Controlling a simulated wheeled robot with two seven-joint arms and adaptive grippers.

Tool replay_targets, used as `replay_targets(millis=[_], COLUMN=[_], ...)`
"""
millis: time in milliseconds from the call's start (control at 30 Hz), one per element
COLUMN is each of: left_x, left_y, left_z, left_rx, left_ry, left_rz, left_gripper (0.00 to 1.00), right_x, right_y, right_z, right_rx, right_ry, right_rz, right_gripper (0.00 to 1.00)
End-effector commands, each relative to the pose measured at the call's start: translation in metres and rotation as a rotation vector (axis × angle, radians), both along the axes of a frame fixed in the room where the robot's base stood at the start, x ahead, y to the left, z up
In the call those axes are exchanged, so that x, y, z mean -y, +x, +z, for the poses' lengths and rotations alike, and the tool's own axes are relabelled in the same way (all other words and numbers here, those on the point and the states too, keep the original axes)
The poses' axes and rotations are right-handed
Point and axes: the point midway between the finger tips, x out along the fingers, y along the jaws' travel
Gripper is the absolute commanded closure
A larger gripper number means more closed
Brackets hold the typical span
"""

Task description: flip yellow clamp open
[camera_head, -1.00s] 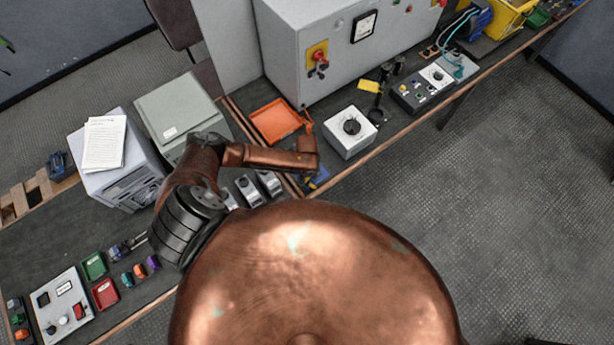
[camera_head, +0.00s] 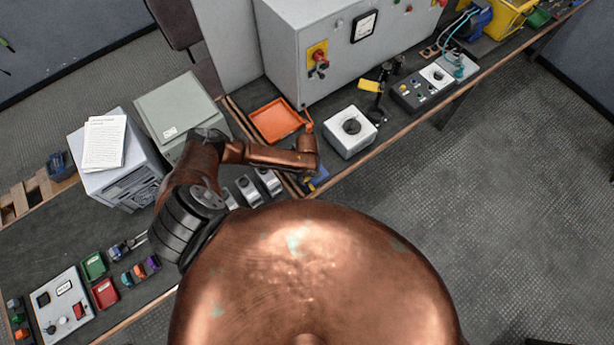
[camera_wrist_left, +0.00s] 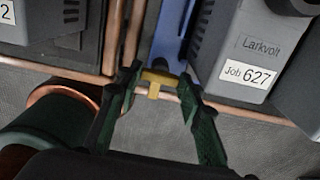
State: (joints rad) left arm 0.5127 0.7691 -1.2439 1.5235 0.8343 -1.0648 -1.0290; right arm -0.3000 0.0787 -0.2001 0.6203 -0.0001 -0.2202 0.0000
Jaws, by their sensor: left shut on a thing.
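The yellow clamp (camera_wrist_left: 155,80) shows in the left wrist view as a small T-shaped piece, next to a blue strip (camera_wrist_left: 172,35). My left gripper (camera_wrist_left: 160,84) has its two dark green fingers on either side of the clamp and is shut on it. In the head view my copper left arm reaches over the bench, and its wrist hides the clamp and most of the gripper. A bit of blue (camera_head: 317,180) shows beside the wrist there. How far the clamp is turned, I cannot tell. My right gripper is in neither view.
Grey units, one labelled Job 627 (camera_wrist_left: 245,76), flank the clamp closely. Copper bars (camera_wrist_left: 135,35) run beside it. On the bench, an orange tray (camera_head: 275,120) and a white box with a dial (camera_head: 350,131) stand near my wrist. A large grey cabinet (camera_head: 335,60) stands behind.

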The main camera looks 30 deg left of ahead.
Motion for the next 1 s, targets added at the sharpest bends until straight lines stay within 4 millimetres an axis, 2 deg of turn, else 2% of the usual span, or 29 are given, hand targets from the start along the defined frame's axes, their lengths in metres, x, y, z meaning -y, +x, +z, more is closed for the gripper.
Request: replay_targets(millis=[300, 633, 767, 1000], left_x=[0.0, 0.0, -0.001, -0.001], left_y=[0.0, 0.0, 0.001, 0.001], left_z=[0.0, 0.005, 0.022, 0.073], left_rx=[0.0, 0.001, 0.002, 0.003], left_ry=[0.0, 0.0, -0.001, 0.0], left_rz=[-0.001, 0.0, -0.001, -0.001], left_gripper=[0.48, 0.48, 0.48, 0.48], right_x=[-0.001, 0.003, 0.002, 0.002], right_y=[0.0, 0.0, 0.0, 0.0], right_z=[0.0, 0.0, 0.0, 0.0], right_rx=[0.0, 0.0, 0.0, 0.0], right_ry=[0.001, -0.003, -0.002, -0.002], right_rz=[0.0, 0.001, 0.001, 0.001], right_gripper=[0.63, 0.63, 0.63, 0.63])
